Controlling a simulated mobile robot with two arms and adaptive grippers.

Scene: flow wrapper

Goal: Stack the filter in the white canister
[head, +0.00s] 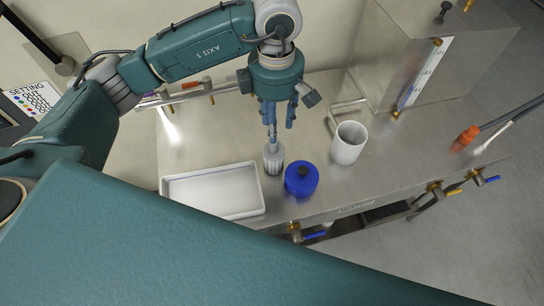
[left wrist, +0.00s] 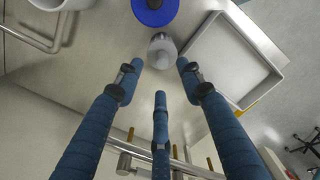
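The filter (head: 273,158), a small whitish-grey cylinder with a narrow top, stands upright on the steel table. In the left wrist view the filter (left wrist: 162,50) lies just beyond the fingertips. My left gripper (head: 272,125) is above the filter with its three fingers spread apart; in the left wrist view the gripper (left wrist: 160,78) is open and empty. The white canister (head: 348,142) stands upright and open to the right; only its edge (left wrist: 62,3) shows in the left wrist view. The blue lid (head: 301,179) with a dark knob lies between them, nearer the front. My right gripper is not visible.
A white rectangular tray (head: 212,190) lies left of the filter; its rim (left wrist: 262,95) shows in the left wrist view. A bent metal handle (head: 345,106) is behind the canister. A steel cabinet (head: 385,65) stands at the back right. Valves (head: 310,236) line the front edge.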

